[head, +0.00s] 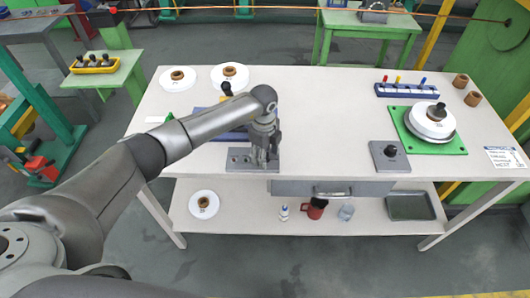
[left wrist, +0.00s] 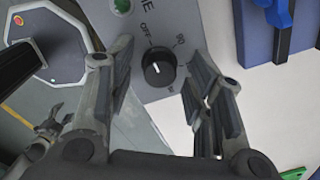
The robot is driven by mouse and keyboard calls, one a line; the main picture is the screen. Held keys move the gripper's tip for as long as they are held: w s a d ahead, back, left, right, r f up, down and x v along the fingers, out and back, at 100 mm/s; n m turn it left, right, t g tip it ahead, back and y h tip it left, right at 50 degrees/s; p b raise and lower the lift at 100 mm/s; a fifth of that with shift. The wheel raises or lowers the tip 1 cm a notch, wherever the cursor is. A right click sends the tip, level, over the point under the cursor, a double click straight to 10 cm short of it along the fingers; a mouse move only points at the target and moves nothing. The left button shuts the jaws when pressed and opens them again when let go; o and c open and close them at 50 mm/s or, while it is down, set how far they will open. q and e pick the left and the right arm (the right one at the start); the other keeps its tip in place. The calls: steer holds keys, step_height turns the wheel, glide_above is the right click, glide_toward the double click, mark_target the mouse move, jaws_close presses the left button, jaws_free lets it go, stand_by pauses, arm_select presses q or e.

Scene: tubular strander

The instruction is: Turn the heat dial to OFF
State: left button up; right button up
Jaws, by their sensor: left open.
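The black heat dial (left wrist: 158,68) sits on a grey panel (left wrist: 205,15) in the left wrist view. OFF is printed to its upper left and 90 to its upper right. A short white mark shows on the dial; its exact direction is hard to tell. My left gripper (left wrist: 160,98) is open, with one finger on each side of the dial in the picture; I cannot tell whether they touch it. In the head view my left gripper (head: 264,163) points down over the grey panel (head: 240,166) at the table's front edge and hides the dial.
A blue stand (head: 205,112) is behind the panel. White spools (head: 230,84) lie at the back left of the white table (head: 320,110). A green plate (head: 455,148) with a spool and a grey block (head: 390,164) stand at right. The table's middle is clear.

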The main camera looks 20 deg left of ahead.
arm_select(q)
step_height(320, 180, up, 12)
steer(key=shift+s, duration=0.2)
steer(key=shift+a, duration=0.1)
stand_by(0.5)
